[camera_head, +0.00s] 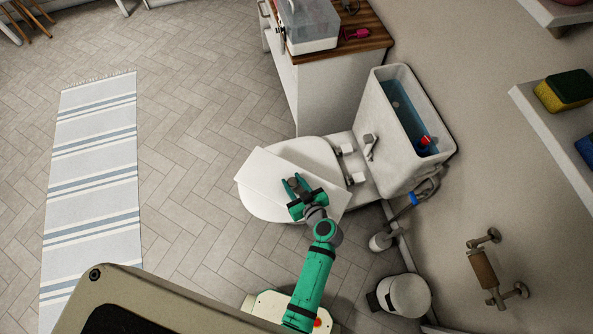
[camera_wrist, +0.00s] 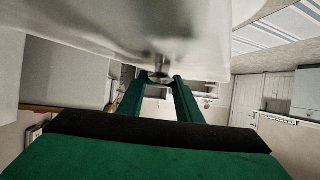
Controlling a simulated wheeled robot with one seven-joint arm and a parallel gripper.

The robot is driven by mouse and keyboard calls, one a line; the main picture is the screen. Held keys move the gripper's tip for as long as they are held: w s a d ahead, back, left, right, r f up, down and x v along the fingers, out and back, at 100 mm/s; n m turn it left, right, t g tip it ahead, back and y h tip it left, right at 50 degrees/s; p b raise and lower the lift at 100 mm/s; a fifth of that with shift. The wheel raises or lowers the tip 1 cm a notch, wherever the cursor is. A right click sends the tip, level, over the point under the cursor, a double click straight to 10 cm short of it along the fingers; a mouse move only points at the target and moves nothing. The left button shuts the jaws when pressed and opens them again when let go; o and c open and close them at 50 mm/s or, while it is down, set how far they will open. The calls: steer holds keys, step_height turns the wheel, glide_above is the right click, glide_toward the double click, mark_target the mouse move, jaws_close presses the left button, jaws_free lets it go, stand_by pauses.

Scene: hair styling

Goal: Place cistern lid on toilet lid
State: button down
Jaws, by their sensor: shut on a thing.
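The cistern lid (camera_head: 290,180) is a flat white slab. It lies over the closed white toilet lid (camera_head: 262,207) in the head view, turned at an angle to it. I cannot tell whether the two touch. My gripper (camera_head: 296,184) is above the slab, shut on its small grey knob, which also shows in the wrist view (camera_wrist: 160,72) between the green fingers. The cistern (camera_head: 388,135) stands open behind the toilet, with blue water and a red-topped part inside. The slab's underside is hidden.
A white cabinet with a wooden top (camera_head: 365,32) stands beside the toilet, carrying a clear box. A small white bin (camera_head: 407,296) and a paper holder (camera_head: 483,268) are at the right. A striped rug (camera_head: 92,180) lies on open floor at the left.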

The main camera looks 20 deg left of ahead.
mark_target(293, 167)
steer(key=w, duration=0.2)
steer(key=w+f, duration=0.1)
steer(key=w+a+f, duration=0.1)
steer(key=w, duration=0.1)
steer(key=shift+w+f, duration=0.1)
steer(key=shift+w, duration=0.25)
steer(key=w+f, duration=0.1)
steer(key=f, duration=0.1)
steer(key=w+f, duration=0.2)
steer(key=w+a+f, duration=0.1)
steer(key=shift+w+f, duration=0.25)
steer(key=shift+f, duration=0.15)
steer(key=shift+w+f, duration=0.1)
steer(key=shift+f, duration=1.55)
steer(key=c, duration=1.3)
jaws_free()
steer(key=shift+f, duration=0.15)
